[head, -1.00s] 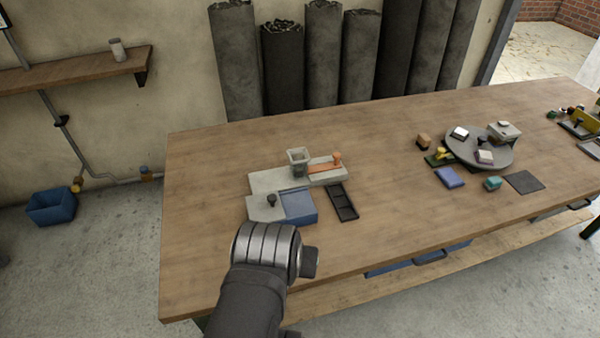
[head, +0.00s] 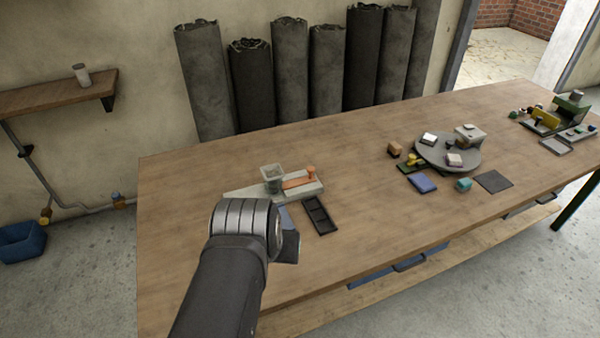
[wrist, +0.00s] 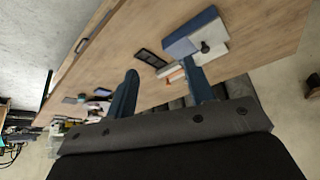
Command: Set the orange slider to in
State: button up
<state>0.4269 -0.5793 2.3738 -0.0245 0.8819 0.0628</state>
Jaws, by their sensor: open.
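The orange slider (head: 299,182) lies on a grey base (head: 313,189) on the table, with an orange knob (head: 311,170) standing up at its right end. A grey square cup (head: 272,174) stands just left of it. In the wrist view the device's blue panel (wrist: 190,33) and black knob (wrist: 205,47) show, with a bit of orange (wrist: 175,76) near the right finger.
A black compartment tray (head: 320,215) lies right of the device. Further right are a round grey turntable (head: 447,165) with blocks, a blue block (head: 422,183), a teal piece (head: 464,185) and a dark mat (head: 493,181). The table between is clear.

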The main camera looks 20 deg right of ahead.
jog(key=w+d+r+m, duration=0.1)
jog(key=w+d+r, duration=0.3)
jog(key=w, duration=0.3)
jog(key=m+g, duration=0.2)
jog(key=m, duration=0.1)
send_over(311, 168)
jog(key=s+a, duration=0.5)
notch_tip(311, 168, down, 8)
jog(key=shift+h, duration=0.4)
jog(key=x, duration=1.7)
jog(key=shift+w+a, duration=0.15)
jog(key=shift+w, duration=0.05)
